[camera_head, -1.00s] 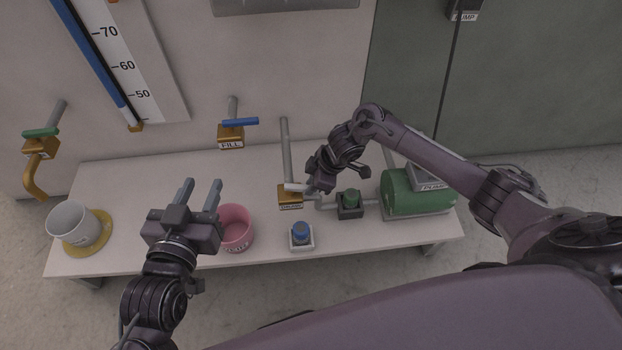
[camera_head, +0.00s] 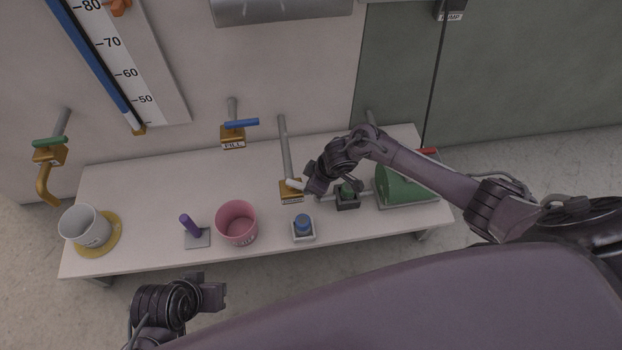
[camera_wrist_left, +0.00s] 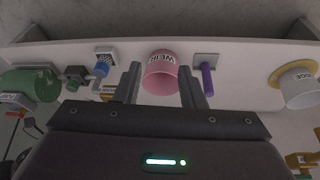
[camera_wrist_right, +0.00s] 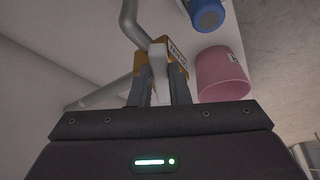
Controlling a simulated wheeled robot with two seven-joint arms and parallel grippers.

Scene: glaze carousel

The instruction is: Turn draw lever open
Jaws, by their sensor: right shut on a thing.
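The brass valve (camera_head: 291,191) with a white lever (camera_head: 295,183) stands at the lower end of a grey pipe, at the back of the bench. Its label is too small to read in the head view. My right gripper (camera_head: 308,188) is at this lever. In the right wrist view the white lever (camera_wrist_right: 158,64) lies between the fingers of my right gripper (camera_wrist_right: 159,92), which are shut on it, with the brass valve body (camera_wrist_right: 177,50) just beyond. My left gripper (camera_head: 212,291) is in front of the bench, low in the view; its fingers (camera_wrist_left: 161,85) are apart and empty.
A pink pot (camera_head: 237,222), a purple-handled block (camera_head: 192,229) and a blue button (camera_head: 303,223) stand along the bench front. A green button (camera_head: 347,194) and green pump (camera_head: 400,187) are right of the valve. A white cup (camera_head: 84,226) sits far left, below the green-levered tap (camera_head: 49,152).

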